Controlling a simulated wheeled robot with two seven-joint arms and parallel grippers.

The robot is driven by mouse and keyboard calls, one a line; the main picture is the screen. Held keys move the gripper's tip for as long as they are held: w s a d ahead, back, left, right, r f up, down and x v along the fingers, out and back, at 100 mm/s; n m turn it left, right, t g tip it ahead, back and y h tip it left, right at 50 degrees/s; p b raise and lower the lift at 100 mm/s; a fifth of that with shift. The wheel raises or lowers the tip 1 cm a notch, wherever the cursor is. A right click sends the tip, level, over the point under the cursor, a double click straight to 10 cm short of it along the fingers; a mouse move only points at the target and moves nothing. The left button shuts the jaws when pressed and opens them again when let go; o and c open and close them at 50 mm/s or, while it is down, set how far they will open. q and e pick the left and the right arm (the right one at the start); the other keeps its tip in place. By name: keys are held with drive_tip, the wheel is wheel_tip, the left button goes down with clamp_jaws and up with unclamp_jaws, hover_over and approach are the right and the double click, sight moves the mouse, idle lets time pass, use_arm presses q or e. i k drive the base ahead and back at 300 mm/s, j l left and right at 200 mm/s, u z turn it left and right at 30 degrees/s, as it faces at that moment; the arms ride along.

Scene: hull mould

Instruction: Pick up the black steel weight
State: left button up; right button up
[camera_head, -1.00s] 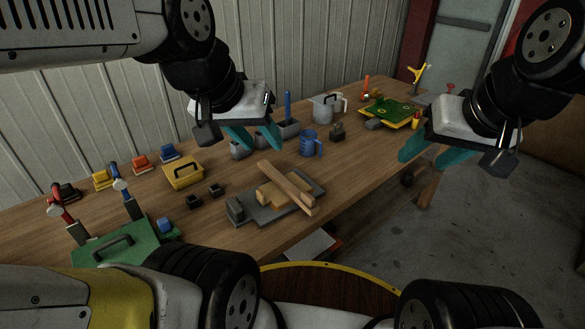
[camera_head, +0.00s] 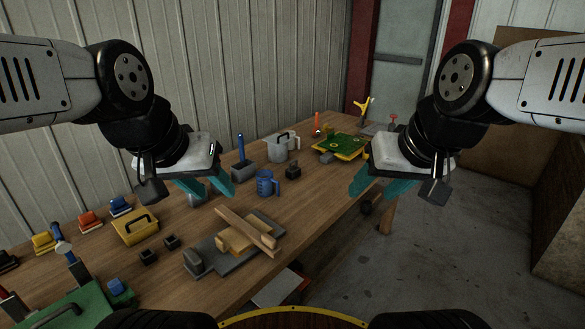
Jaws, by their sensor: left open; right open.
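My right gripper (camera_head: 381,189) is also open and empty, right of the weight by the bench's front edge. Neither gripper touches the weight.
A grey lidded can (camera_head: 281,148) stands behind the weight, and a green-topped yellow tray (camera_head: 340,146) lies to its right. A grey board (camera_head: 228,256) with wooden strips (camera_head: 247,232) lies nearer. Open floor lies to the right.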

sight(292, 172)
drive_tip(key=i+l+u, duration=0.1)
drive_tip(key=u, duration=0.85)
drive_tip(key=i+l+u, duration=0.15)
drive_tip(key=l+u, duration=0.35)
drive_tip(key=l, duration=0.3)
drive_tip(key=l+u, duration=0.5)
drive_tip(key=l, duration=0.3)
drive_tip(key=l+u, duration=0.1)
drive_tip(key=l, duration=1.75)
drive_tip(key=k, duration=0.05)
